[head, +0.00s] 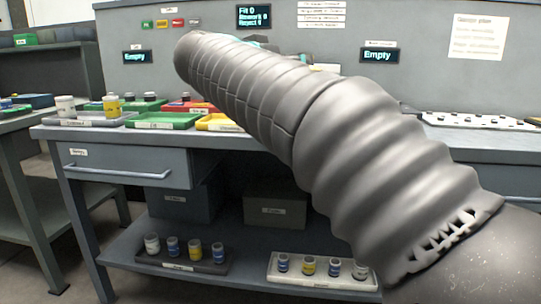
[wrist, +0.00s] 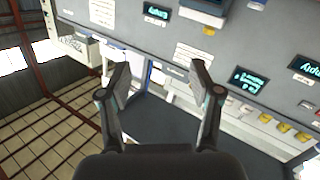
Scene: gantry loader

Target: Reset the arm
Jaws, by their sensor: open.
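My gripper (wrist: 160,88) shows in the wrist view with its two fingers apart and nothing between them. Behind the fingers are a dark flat surface and a grey panel. In the head view my ribbed grey arm reaches from the lower right up toward the upper left across the bench. It hides my gripper there, as well as the middle of the bench top (head: 95,133).
Green trays (head: 160,121), a red tray (head: 190,106) and a yellow tray (head: 217,123) lie on the bench. Jars (head: 66,107) stand at its left. Below are a drawer (head: 120,172) and a shelf with two racks of jars (head: 184,262). A white perforated plate (head: 478,121) lies at right.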

